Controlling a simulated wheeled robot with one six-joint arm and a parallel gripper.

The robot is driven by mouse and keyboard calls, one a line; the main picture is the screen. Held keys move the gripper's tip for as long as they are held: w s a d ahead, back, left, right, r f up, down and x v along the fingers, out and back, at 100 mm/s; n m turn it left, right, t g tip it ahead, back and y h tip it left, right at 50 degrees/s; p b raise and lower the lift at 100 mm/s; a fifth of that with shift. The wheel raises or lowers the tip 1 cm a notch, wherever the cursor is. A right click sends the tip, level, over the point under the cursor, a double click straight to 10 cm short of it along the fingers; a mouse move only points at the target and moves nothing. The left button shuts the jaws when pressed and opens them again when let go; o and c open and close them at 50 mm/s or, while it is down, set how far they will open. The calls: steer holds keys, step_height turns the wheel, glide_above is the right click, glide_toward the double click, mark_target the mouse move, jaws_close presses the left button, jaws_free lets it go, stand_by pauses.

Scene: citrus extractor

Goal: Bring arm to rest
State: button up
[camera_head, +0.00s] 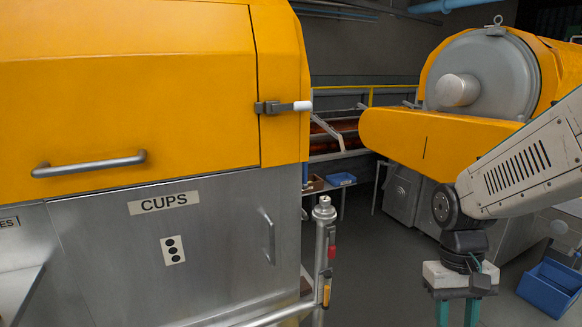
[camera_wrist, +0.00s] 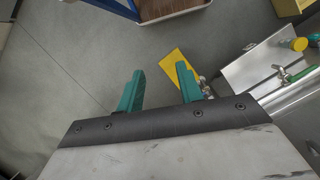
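My gripper (camera_head: 458,310) hangs at the lower right in the head view, pointing down below my grey and white arm. Its two green fingers run down to the bottom edge of that view. In the wrist view my gripper (camera_wrist: 158,85) shows both green fingers spread apart with a clear gap between them. Nothing is held between them. The grey floor lies beneath. The fingertips touch nothing that I can see.
A yellow and steel machine with a CUPS door (camera_head: 160,245) fills the left. A metal post (camera_head: 324,215) stands at its corner. A second yellow machine (camera_head: 415,135) is behind my arm. A blue bin (camera_head: 550,287) sits at lower right. A yellow piece (camera_wrist: 180,66) lies beyond the fingers.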

steer(key=s+a+r+t, duration=0.2)
steer(key=s+r+t, duration=0.2)
steer(key=s+r, duration=0.7)
steer(key=shift+n+t, duration=0.3)
steer(key=shift+s+r, duration=0.1)
